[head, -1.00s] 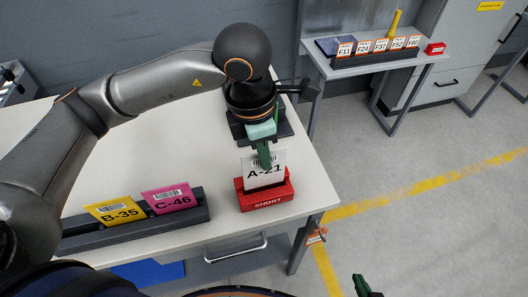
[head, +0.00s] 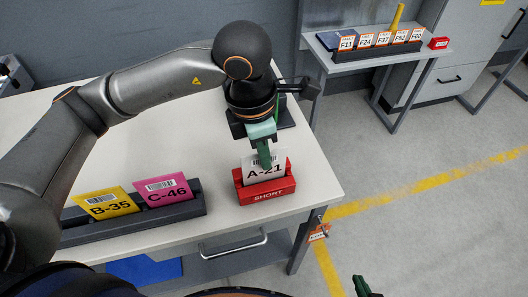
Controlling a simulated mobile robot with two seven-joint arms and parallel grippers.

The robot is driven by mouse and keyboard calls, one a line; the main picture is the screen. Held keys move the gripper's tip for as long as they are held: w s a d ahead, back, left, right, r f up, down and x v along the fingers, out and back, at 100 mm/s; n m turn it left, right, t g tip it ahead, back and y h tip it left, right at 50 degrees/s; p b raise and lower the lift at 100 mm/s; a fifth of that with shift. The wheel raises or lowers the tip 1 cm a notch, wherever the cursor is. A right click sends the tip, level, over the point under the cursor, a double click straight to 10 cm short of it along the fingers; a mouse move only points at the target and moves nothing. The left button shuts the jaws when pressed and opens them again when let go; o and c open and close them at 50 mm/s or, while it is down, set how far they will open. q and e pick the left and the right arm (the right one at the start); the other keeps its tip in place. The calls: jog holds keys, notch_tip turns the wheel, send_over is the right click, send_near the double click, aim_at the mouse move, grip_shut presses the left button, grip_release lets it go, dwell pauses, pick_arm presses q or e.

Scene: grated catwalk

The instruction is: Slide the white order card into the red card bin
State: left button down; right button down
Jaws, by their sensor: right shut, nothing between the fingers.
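The white order card (head: 279,163), marked A-21, stands upright with its lower part inside the red card bin (head: 267,196), marked SHORT. The bin sits near the front right corner of the white table. My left gripper (head: 264,157) points down from above and is shut on the upper part of the card, one green finger in front of it. The other finger is hidden behind the card. My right gripper (head: 362,288) shows only at the bottom edge; it is shut and empty, well apart from the table.
A dark rack (head: 150,217) left of the bin holds a yellow B-35 card (head: 105,203) and a pink C-46 card (head: 163,190). A dark stand is partly hidden behind my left gripper. A side table (head: 345,62) at the back carries several labelled cards and a small red box (head: 439,43).

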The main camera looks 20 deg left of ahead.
dwell(0.3)
pick_arm(q)
jog(key=c, duration=0.6)
grip_release()
jog(key=shift+r+p, duration=2.45)
jog(key=shift+r, duration=1.6)
jog(key=shift+s, duration=0.1)
